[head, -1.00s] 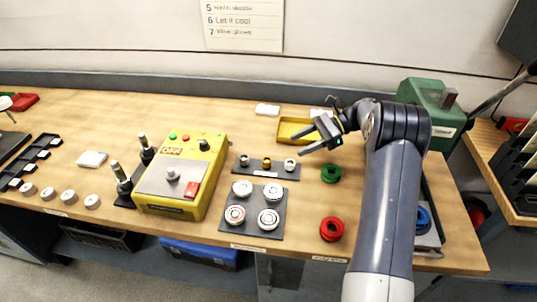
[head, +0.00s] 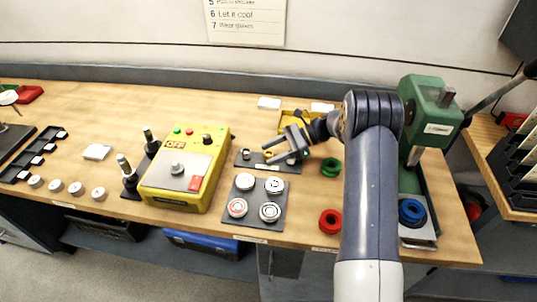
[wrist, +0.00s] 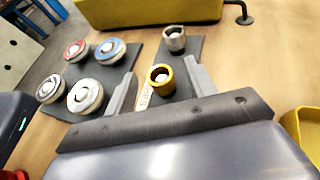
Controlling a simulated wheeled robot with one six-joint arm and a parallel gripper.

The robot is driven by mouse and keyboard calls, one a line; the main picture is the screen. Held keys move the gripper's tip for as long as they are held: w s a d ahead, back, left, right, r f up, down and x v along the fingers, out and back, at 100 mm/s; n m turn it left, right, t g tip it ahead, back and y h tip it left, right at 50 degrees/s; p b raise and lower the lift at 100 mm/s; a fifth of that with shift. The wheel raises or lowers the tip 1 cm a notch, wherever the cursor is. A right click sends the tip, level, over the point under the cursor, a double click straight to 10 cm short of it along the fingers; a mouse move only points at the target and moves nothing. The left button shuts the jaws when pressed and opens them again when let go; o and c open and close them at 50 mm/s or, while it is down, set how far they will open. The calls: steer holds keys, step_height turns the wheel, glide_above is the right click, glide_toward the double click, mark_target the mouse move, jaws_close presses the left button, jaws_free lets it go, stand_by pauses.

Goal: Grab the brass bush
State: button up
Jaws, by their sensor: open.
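The brass bush (wrist: 161,78) is a small yellow ring standing on a dark strip (wrist: 185,85). The strip's other end is hidden behind my gripper in the wrist view.
A dark plate (head: 254,199) with several round discs lies in front of the strip. A yellow control box (head: 184,172) stands to the left. A yellow tray (head: 289,118) is behind. Green (head: 331,167) and red (head: 330,221) rings and a green press (head: 428,105) are to the right.

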steer(key=c, duration=1.1)
